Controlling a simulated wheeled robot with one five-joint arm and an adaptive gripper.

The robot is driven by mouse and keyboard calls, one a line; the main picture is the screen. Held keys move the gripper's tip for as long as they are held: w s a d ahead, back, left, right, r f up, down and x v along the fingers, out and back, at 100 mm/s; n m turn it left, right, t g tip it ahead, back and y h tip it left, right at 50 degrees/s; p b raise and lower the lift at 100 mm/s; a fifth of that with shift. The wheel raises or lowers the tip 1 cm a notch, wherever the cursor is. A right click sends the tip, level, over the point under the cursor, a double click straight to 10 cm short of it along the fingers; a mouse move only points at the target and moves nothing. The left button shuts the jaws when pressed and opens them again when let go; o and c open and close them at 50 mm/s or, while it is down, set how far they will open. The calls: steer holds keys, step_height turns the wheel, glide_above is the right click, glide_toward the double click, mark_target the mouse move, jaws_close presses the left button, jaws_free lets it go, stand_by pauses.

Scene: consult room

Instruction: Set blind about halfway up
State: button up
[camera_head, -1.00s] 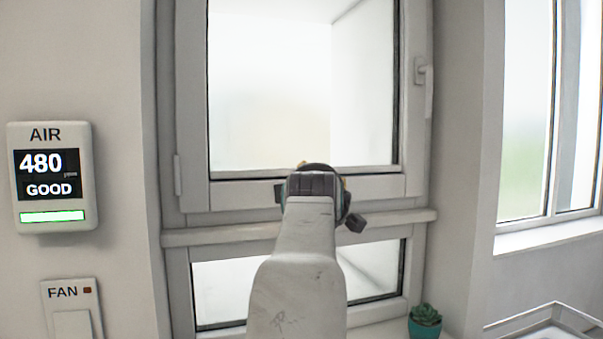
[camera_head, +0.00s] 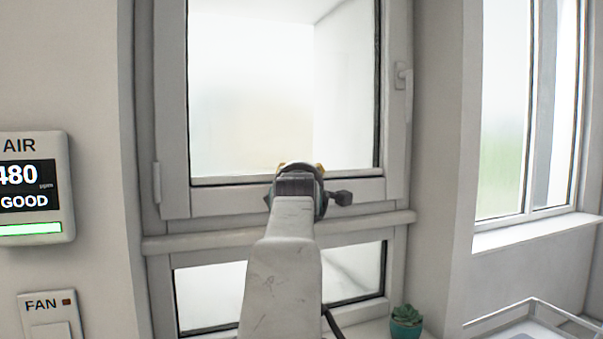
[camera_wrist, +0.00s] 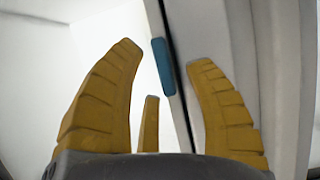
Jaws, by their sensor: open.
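No lowered blind fabric shows in the head view; the tall window (camera_head: 260,100) there has bare, bright glass. My gripper (camera_head: 299,168) is in front of the window's lower frame, seen from behind, with its fingers mostly hidden by my own arm. In the wrist view my gripper's yellow fingers (camera_wrist: 163,58) stand wide apart. A small blue upright piece (camera_wrist: 162,72) shows between the fingertips, close to a dark frame edge. I cannot tell whether it belongs to the blind or how far beyond the fingers it is. The gripper holds nothing.
A window handle (camera_head: 402,82) sits on the right frame. A ledge (camera_head: 385,223) crosses below the upper pane. A potted plant (camera_head: 406,322) stands on the lower sill. At left are an AIR display (camera_head: 32,186) and a FAN switch (camera_head: 50,314). A second window (camera_head: 505,110) is at right.

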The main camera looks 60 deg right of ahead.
steer(key=shift+x, duration=0.85)
steer(key=shift+o, duration=0.2)
jaws_close()
